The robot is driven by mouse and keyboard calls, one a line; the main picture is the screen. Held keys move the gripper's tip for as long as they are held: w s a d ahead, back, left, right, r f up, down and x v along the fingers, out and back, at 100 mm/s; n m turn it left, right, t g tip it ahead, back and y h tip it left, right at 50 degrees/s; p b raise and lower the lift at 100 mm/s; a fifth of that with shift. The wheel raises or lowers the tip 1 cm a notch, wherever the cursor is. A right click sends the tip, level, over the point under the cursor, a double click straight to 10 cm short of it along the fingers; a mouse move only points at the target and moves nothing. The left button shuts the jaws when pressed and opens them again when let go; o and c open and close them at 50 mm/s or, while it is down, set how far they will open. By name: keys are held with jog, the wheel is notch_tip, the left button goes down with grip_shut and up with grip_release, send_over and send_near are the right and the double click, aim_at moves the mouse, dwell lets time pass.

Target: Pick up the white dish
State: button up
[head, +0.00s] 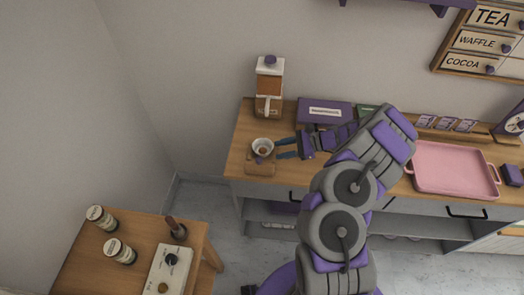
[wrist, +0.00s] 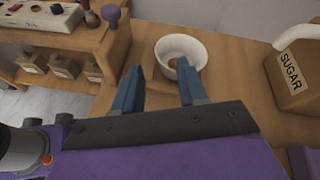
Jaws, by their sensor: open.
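The white dish (head: 263,146) is a small round bowl with something brown inside. It sits on a small wooden board (head: 260,168) near the left end of the counter. In the wrist view the dish (wrist: 181,54) is just beyond my open gripper (wrist: 160,83), whose blue fingers are spread with nothing between them. In the head view my gripper (head: 286,148) reaches in from the right, with its fingertips close to the dish. I cannot tell whether they touch it.
A brown and white container (head: 269,86), labelled SUGAR in the wrist view (wrist: 295,75), stands behind. A purple box (head: 326,111) and pink tray (head: 455,168) are to the right. A lower table (head: 140,240) holds jars.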

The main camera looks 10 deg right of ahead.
aim_at(264, 155)
jog(key=shift+b+x, duration=0.65)
jog(key=shift+x, duration=3.1)
jog(key=shift+c, duration=0.3)
jog(key=shift+d, duration=0.15)
grip_shut()
